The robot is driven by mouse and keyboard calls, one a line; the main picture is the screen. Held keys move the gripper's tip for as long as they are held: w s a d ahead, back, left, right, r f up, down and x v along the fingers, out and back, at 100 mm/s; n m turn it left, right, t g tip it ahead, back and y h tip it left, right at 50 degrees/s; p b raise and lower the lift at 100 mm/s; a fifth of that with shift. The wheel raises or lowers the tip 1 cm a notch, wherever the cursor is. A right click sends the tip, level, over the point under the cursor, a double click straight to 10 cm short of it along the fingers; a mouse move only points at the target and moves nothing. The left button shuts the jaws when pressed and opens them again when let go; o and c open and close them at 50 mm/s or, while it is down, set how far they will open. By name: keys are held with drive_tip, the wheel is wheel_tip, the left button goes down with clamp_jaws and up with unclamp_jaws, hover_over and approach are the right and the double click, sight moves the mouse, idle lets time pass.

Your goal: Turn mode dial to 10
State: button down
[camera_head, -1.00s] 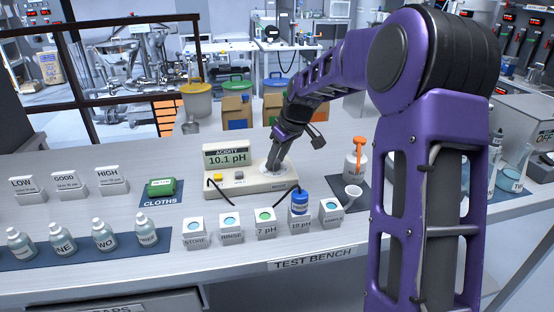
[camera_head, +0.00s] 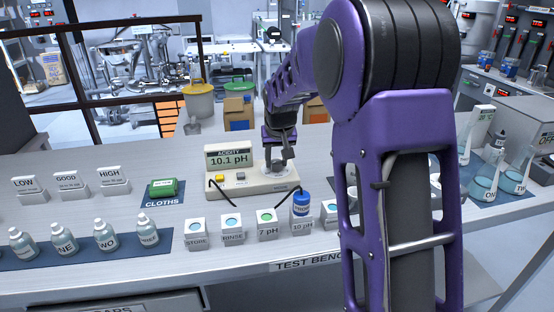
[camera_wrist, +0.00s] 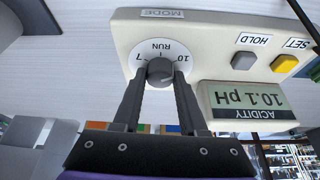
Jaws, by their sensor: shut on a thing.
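The acidity meter (camera_head: 255,185) stands on the bench and its screen (camera_head: 229,159) reads 10.1 pH. In the wrist view, which shows the meter upside down, the grey mode dial (camera_wrist: 160,70) sits on a white disc marked 7, RUN and 10. Its pointer line appears to face RUN. My gripper (camera_wrist: 160,82) is shut on the dial, one finger on each side. In the head view my gripper (camera_head: 279,166) is at the meter's right end and hides the dial. The blue-topped probe (camera_head: 301,204) stands in the 10 pH cup (camera_head: 301,224).
A yellow SET button (camera_wrist: 284,64) and a grey HOLD button (camera_wrist: 243,60) are beside the dial. The STORE (camera_head: 195,234), RINSE (camera_head: 232,230) and 7 pH (camera_head: 267,224) cups stand in front of the meter. Cables run from the meter. My arm hides the bench's right part.

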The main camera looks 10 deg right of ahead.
idle(0.4)
drive_tip(key=shift+c, duration=2.2)
unclamp_jaws()
drive_tip(key=p+v, duration=0.2)
drive_tip(key=v, duration=1.5)
drive_tip(key=shift+r, duration=0.25)
